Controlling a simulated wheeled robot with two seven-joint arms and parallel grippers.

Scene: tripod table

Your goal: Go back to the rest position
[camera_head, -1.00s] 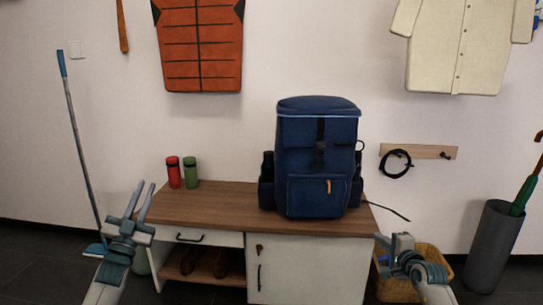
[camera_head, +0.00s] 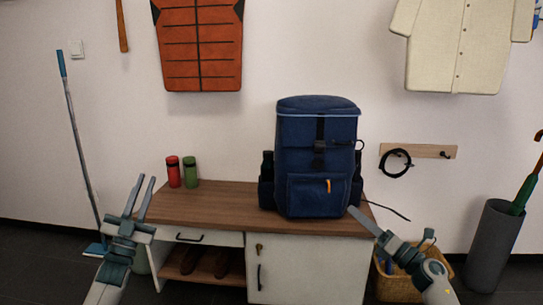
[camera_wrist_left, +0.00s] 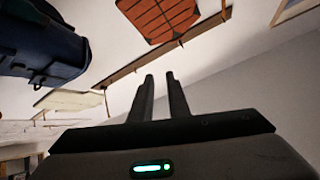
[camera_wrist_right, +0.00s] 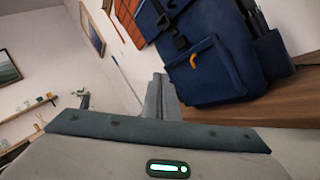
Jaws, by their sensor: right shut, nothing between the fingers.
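My left gripper (camera_head: 146,181) is raised in front of the bench's left end, fingers pointing up. Its two fingers stand apart with nothing between them, and a gap shows between them in the left wrist view (camera_wrist_left: 160,80). My right gripper (camera_head: 356,213) is at the bench's right end, fingers pointing up and left towards the lower right of the blue backpack (camera_head: 318,150). Its fingers are together and empty, as the right wrist view (camera_wrist_right: 158,88) also shows. I cannot tell whether the tips touch the backpack.
The wooden-topped bench (camera_head: 225,212) holds the backpack, a red bottle (camera_head: 174,172) and a green bottle (camera_head: 191,172). A wicker basket (camera_head: 400,289) stands on the floor behind my right arm. A grey umbrella stand (camera_head: 490,245) is at the far right. A blue-handled broom (camera_head: 77,140) leans left.

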